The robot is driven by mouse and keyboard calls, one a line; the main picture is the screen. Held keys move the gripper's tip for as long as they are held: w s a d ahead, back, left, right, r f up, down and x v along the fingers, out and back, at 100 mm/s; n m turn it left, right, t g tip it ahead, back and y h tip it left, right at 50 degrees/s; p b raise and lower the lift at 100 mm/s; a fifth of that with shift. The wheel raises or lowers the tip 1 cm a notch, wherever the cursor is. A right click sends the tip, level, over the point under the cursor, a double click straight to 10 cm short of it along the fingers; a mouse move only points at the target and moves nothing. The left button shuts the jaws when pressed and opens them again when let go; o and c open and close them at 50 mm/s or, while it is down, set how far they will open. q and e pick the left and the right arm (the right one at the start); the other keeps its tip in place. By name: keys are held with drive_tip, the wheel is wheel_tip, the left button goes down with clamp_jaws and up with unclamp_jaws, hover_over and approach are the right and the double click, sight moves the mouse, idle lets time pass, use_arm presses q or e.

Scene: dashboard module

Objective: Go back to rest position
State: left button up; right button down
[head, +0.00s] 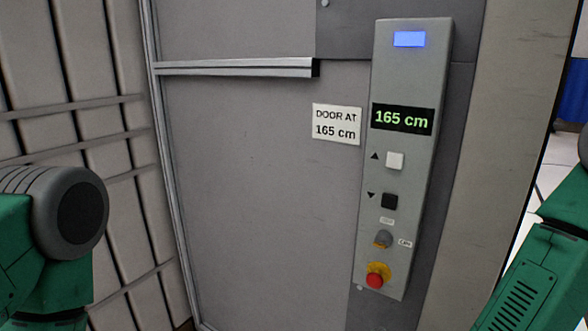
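A tall grey control panel (410,155) is mounted on the wall right of centre. Its display (402,118) reads "165 cm" in green, and a blue lit rectangle (409,39) is at its top. My two green arms show only at the left and right edges of the head view. Neither gripper is in the picture.
A white sign (336,124) reads "DOOR AT 165 cm" on the grey door (250,190). A metal bar (240,68) runs across the door's upper part. A ribbed grey wall (95,130) is at left. Pale floor (545,170) shows at far right.

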drive_tip(key=s+d+f+n+g+h+b, duration=0.1)
drive_tip(key=s+d+f+n+g+b, duration=0.2)
drive_tip(key=s+f, duration=0.45)
drive_tip(key=s+d+f+n+g+h+b, duration=0.1)
drive_tip(key=s+d+f+n+g, duration=0.1)
drive_tip(key=s+f+n, duration=0.55)
drive_tip(key=s+d+f+n+g+h+b, duration=0.2)
drive_tip(key=s+d+f+n+g, duration=0.3)
drive_tip(key=s+d+f, duration=0.3)
drive_tip(key=s+f, duration=0.1)
drive_tip(key=s, duration=0.2)
drive_tip(key=shift+b, duration=0.35)
drive_tip(key=shift+w, duration=0.15)
